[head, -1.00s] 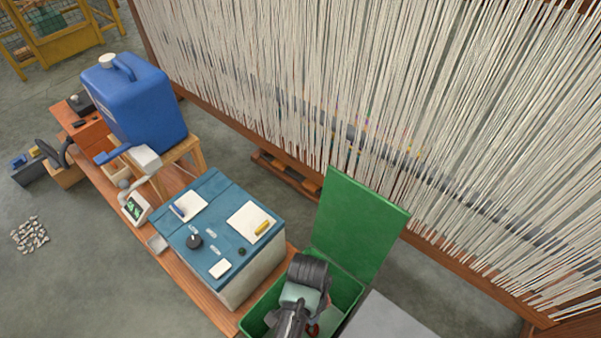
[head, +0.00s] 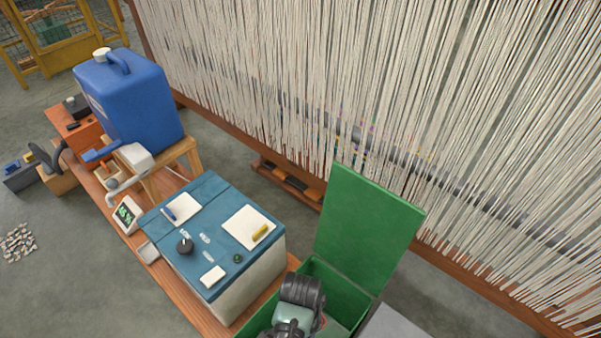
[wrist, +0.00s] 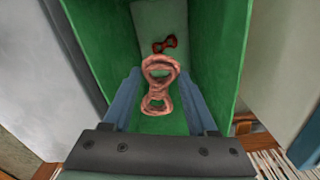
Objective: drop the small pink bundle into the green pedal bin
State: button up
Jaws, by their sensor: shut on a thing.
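The small pink bundle (wrist: 160,82), a twisted skein in looped form, sits between the two blue-grey fingers of my gripper (wrist: 160,100) in the wrist view. My gripper is shut on it. The green pedal bin (wrist: 222,55) lies beneath, its walls on both sides of the fingers. The bin's lid stands open in the head view, where the bin (head: 347,288) is at the bottom edge. My gripper (head: 297,312) is over the bin's opening there and hides most of the bundle. A dark red bundle (wrist: 165,45) lies inside the bin.
A blue-topped cabinet (head: 215,240) with papers and a knob stands left of the bin. A blue jerrycan (head: 130,100) stands on a wooden stool farther left. A large rack of hanging white yarn (head: 430,120) fills the back. A grey surface (head: 395,325) is right of the bin.

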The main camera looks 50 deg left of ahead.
jog(key=o, duration=1.4)
jog(key=shift+c, duration=0.2)
notch_tip(320, 180, up, 13)
jog(key=p, duration=0.6)
